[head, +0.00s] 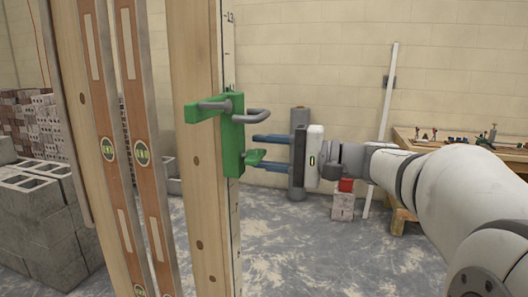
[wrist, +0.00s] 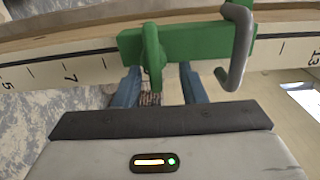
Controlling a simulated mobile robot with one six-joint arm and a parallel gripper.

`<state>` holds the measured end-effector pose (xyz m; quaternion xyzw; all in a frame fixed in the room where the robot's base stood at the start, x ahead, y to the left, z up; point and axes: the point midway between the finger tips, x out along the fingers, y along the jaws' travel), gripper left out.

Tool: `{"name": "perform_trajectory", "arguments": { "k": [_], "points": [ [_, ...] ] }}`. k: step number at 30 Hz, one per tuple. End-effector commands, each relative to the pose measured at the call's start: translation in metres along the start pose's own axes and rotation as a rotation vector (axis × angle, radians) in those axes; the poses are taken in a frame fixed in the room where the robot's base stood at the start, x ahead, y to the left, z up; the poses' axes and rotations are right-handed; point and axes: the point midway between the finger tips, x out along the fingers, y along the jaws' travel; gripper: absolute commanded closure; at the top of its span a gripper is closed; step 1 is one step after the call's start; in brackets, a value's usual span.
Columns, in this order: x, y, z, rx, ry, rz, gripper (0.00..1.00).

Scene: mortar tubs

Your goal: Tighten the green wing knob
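A green clamp block (head: 232,135) sits on the edge of an upright wooden post with a marked scale; it also shows in the wrist view (wrist: 205,43). The green wing knob (head: 254,157) sticks out from the block's lower part. In the wrist view the wing knob (wrist: 153,55) is seen nearly edge-on. My gripper (head: 258,152) has two blue fingers, spread apart and pointing at the block. In the wrist view the gripper (wrist: 160,80) has one finger on each side of the knob, with visible gaps. Contact with the knob does not show.
A grey bent hook (head: 252,117) juts from the block above the knob; in the wrist view the hook (wrist: 237,50) is right of the fingers. Two spirit levels (head: 140,155) stand left of the post. A workbench (head: 455,140) is behind my arm; grey blocks (head: 40,205) are at left.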

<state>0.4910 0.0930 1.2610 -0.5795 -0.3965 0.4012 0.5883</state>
Motion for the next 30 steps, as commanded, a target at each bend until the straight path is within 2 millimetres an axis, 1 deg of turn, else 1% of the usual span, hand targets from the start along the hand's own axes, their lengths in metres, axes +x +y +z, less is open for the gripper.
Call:
{"name": "perform_trajectory", "arguments": {
  "k": [2, 5, 12, 15, 18, 21, 30],
  "points": [
    [-0.005, 0.001, -0.001, 0.000, 0.002, 0.000, 0.63],
    [-0.017, 0.001, -0.001, 0.000, 0.005, 0.000, 0.63],
    [-0.056, 0.000, -0.001, -0.001, 0.005, 0.000, 0.63],
    [-0.068, 0.000, -0.001, -0.001, 0.003, -0.001, 0.63],
    [-0.075, 0.000, 0.000, -0.001, 0.002, -0.001, 0.63],
    [-0.078, 0.000, 0.000, -0.001, 0.000, -0.001, 0.63],
    [-0.076, 0.001, 0.002, 0.003, -0.002, 0.009, 0.63]
  ]
}}
